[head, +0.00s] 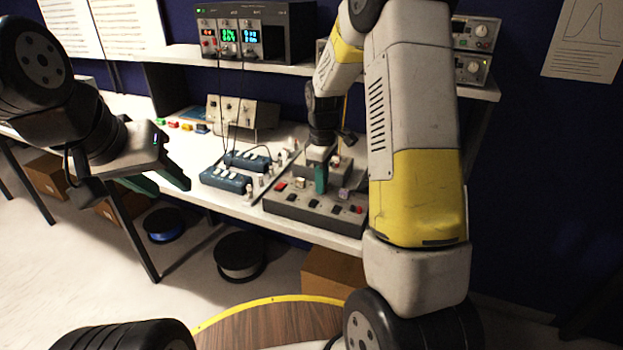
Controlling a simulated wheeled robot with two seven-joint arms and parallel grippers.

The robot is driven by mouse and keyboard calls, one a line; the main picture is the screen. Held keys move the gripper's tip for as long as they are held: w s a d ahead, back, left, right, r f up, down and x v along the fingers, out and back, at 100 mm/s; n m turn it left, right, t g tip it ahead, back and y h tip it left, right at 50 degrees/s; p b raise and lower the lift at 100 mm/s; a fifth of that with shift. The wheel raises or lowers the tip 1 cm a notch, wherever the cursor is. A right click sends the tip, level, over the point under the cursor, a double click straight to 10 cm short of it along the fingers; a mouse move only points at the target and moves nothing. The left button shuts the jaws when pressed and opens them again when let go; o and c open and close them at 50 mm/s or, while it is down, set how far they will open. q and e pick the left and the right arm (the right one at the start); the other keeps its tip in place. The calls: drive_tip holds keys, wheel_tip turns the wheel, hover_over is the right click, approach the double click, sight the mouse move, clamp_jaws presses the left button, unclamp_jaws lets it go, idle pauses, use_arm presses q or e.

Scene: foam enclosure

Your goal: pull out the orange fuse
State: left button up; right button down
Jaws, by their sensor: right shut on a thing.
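A dark grey panel box (289,208) with several black switches and red parts on its top stands at the bench's front edge. My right gripper (320,182) points down at the panel, its green finger pad just above the panel top. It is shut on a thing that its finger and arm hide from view. I cannot make out the orange fuse at the panel. My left gripper (160,186) hangs open and empty in front of the bench, at the left, away from the panel.
Blue terminal blocks (225,179) with cables stand left of the panel. Small coloured pieces (187,127) lie further back left. A lit power supply (262,30) is on the shelf above. Cable spools (241,256) and a cardboard box (331,270) are on the floor.

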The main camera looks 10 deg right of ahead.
drive_tip(key=shift+r, duration=0.1)
drive_tip(key=shift+r, duration=2.9)
